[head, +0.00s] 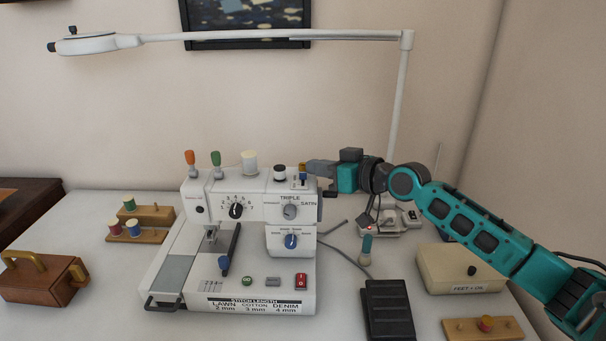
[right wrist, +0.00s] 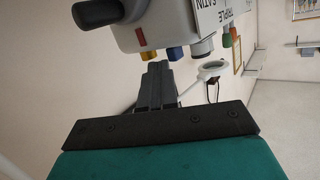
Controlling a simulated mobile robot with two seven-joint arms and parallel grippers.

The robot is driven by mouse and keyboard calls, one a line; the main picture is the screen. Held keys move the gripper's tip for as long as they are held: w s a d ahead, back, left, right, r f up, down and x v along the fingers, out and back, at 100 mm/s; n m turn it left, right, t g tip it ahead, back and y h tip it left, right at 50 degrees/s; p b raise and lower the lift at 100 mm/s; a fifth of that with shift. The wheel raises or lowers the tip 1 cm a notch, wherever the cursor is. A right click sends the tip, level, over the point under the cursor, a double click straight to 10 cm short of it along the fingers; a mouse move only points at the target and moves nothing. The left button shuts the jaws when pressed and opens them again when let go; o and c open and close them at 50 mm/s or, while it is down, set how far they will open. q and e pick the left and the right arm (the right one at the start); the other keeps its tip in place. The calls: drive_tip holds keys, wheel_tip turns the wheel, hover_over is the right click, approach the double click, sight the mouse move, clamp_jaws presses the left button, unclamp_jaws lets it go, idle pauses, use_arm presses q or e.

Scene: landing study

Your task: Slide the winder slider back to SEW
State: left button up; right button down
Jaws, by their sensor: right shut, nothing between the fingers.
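The white sewing machine (head: 250,215) stands on the table in the head view. On its top right end is a small plate (head: 299,184) with a small yellow-brown knob (head: 302,168), which looks like the winder slider. The plate's lettering is too small to read. My right gripper (head: 309,168) reaches in from the right, shut and empty, its tips right beside this knob. My left gripper is not in view.
A dark-topped bobbin post (head: 280,172) and a cream spool (head: 249,161) stand left of the knob. The lamp post (head: 400,95) rises behind my right arm. A black pedal (head: 388,310) and cream box (head: 460,270) lie right of the machine.

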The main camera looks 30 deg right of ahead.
drive_tip(key=shift+s+a+p, duration=0.6)
drive_tip(key=shift+s+p, duration=0.3)
drive_tip(key=shift+p, duration=0.1)
drive_tip(key=shift+w+d+b, duration=0.15)
drive_tip(key=shift+w+b, duration=0.1)
drive_tip(key=shift+b, duration=0.15)
drive_tip(key=shift+d, duration=0.1)
drive_tip(key=shift+s+d, duration=0.15)
drive_tip(key=shift+d, duration=0.05)
drive_tip(key=s+d+b, duration=0.1)
drive_tip(key=d+r+b, duration=0.1)
drive_tip(key=d+b, duration=0.1)
drive_tip(key=s+d+r+b, duration=0.1)
drive_tip(key=shift+s+d, duration=0.15)
drive_tip(key=shift+s, duration=0.2)
drive_tip(key=shift+f, duration=0.1)
idle(0.5)
